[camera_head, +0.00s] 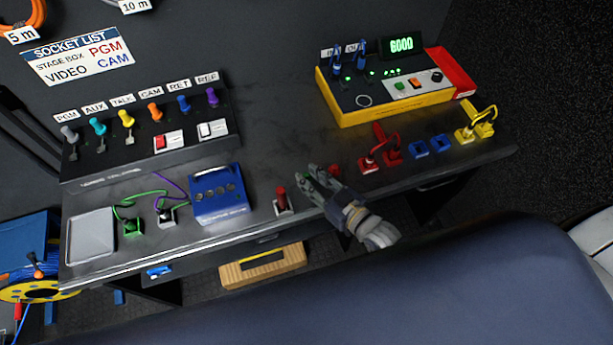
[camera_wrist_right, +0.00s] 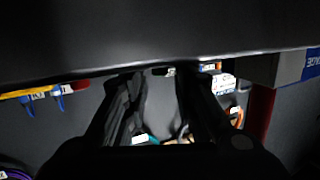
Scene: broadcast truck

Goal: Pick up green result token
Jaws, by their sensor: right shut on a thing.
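My right gripper (camera_head: 308,174) is at the front part of the desk, right of the red-handled plug. Its fingers are closed, and a small bit of green, the green result token (camera_head: 307,177), shows between the fingertips. Most of the token is hidden by the fingers. In the right wrist view, the two dark fingers (camera_wrist_right: 158,76) reach up to the dark desk surface, and the token cannot be made out there. My left gripper is not in view.
A red-handled plug (camera_head: 282,201) stands close left of the gripper, and a red round piece (camera_head: 335,171) lies close right. The blue box (camera_head: 219,194) is further left. Red connectors (camera_head: 369,164) and the yellow console (camera_head: 388,95) are to the right. The desk's middle is clear.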

